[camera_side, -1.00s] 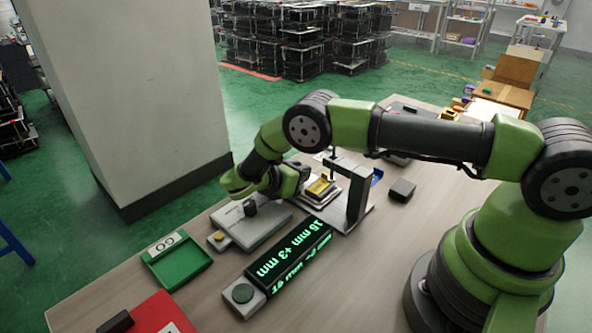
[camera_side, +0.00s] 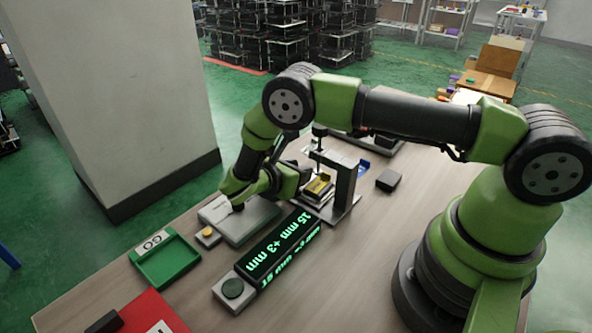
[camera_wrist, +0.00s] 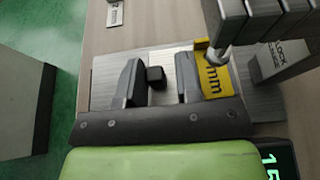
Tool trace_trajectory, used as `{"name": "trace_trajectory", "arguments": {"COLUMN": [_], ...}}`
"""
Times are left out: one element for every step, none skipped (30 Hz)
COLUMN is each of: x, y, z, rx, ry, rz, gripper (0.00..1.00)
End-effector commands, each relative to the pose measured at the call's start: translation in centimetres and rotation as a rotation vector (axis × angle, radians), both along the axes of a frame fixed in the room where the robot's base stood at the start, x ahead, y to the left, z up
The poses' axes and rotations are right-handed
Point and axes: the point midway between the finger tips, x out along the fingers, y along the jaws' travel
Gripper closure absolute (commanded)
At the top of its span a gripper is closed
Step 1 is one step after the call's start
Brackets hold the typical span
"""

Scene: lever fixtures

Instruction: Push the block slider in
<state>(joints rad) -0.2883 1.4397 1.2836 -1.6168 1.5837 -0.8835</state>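A yellow block marked "mm" (camera_wrist: 214,78) sits on a bright metal plate (camera_wrist: 110,62) beneath a plunger tip in the wrist view. It shows in the side view (camera_side: 318,187) inside a small press frame. A small black knob (camera_wrist: 155,73) stands over the plate; it appears to belong to the slider, though its joint is hard to see. My gripper (camera_wrist: 158,84) is open, with one finger on each side of the knob and gaps on both sides. Its right finger is close beside the yellow block. In the side view my gripper (camera_side: 299,178) is left of the press, its fingertips partly hidden.
The press post (camera_side: 347,187) stands right of the yellow block. A grey fixture labelled "LOCK" (camera_wrist: 275,62) is at the right. A lit display (camera_side: 282,246), green GO tray (camera_side: 168,265), grey box with lever (camera_side: 245,225) and red tray (camera_side: 150,316) are in front.

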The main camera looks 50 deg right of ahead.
Motion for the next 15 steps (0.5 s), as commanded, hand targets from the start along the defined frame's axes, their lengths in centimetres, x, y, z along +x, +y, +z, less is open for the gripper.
{"name": "trace_trajectory", "arguments": {"x": [0.0,0.0,0.0,0.0,0.0,0.0,0.1,0.1,0.1,0.1,0.1,0.1,0.2,0.2,0.1], "y": [0.0,-0.1,-0.1,-0.1,0.0,0.1,0.3,0.6,1.1,1.5,2.0,2.7,3.3,3.9,4.7], "z": [0.0,0.0,0.0,0.0,0.0,0.1,0.1,0.2,0.4,0.6,0.8,1.1,1.4,1.6,1.9], "rx": [0.0,0.0,0.0,0.0,0.0,0.0,0.0,0.0,0.001,0.0,0.001,0.002,0.001,0.001,0.002], "ry": [0.002,0.002,0.002,0.0,0.0,0.0,-0.001,-0.001,-0.004,-0.004,-0.004,-0.004,-0.005,-0.005,-0.005], "rz": [-0.001,-0.001,-0.001,-0.001,-0.001,0.0,0.002,0.003,0.004,0.004,0.005,0.005,0.006,0.006,0.006], "gripper": [0.7,0.7,0.7,0.7,0.7,0.7,0.7,0.7,0.7,0.7,0.7,0.7,0.7,0.7,0.7]}}
